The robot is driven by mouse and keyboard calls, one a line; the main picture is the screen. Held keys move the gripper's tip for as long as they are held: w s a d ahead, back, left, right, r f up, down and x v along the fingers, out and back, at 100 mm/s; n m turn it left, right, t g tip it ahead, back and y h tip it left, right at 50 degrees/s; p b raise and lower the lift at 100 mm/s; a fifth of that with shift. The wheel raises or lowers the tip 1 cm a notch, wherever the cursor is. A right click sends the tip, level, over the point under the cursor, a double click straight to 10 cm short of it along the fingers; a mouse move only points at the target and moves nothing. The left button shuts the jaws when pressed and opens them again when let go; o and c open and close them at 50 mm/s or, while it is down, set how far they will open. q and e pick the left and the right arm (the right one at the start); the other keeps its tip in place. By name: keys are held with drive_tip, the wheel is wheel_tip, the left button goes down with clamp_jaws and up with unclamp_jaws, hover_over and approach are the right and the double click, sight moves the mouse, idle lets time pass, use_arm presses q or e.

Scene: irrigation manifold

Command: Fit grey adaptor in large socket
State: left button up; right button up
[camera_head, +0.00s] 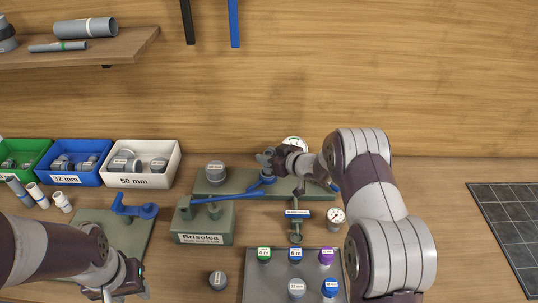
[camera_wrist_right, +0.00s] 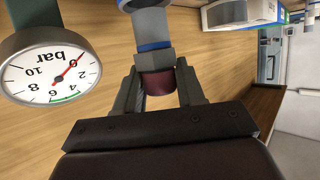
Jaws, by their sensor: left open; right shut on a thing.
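My right gripper (camera_head: 268,159) is shut on a grey adaptor (camera_wrist_right: 153,61) above the back green block. In the right wrist view the fingers (camera_wrist_right: 158,92) close around its dark red end, and its grey hexagonal part stands out beyond them. A grey part with a blue ring (camera_wrist_right: 150,30) lies directly beyond the adaptor; I cannot tell whether they are joined. In the head view a blue ring-shaped fitting (camera_head: 268,180) sits on the block just below the gripper. The large socket cannot be made out for certain. My left gripper (camera_head: 132,288) is open and empty at the lower left.
A pressure gauge (camera_wrist_right: 52,68) is close beside the right gripper. The Brisolca block (camera_head: 204,239) with its blue lever (camera_head: 228,197) stands in front. A grey tray (camera_head: 274,284) holds coloured caps. Blue (camera_head: 75,176) and white (camera_head: 140,178) bins stand left. The table's right side has free room.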

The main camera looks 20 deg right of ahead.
drive_tip(key=shift+f, duration=0.1)
idle(0.3)
drive_tip(key=shift+f, duration=0.25)
drive_tip(key=shift+f, duration=0.1)
idle(0.3)
drive_tip(key=shift+f+b, duration=0.5)
drive_tip(key=shift+b, duration=0.05)
drive_tip(key=shift+f+b, duration=0.6)
drive_tip(key=shift+f, duration=0.35)
idle(0.8)
drive_tip(key=o, duration=1.5)
drive_tip(key=shift+o, duration=0.2)
drive_tip(key=shift+r, duration=0.15)
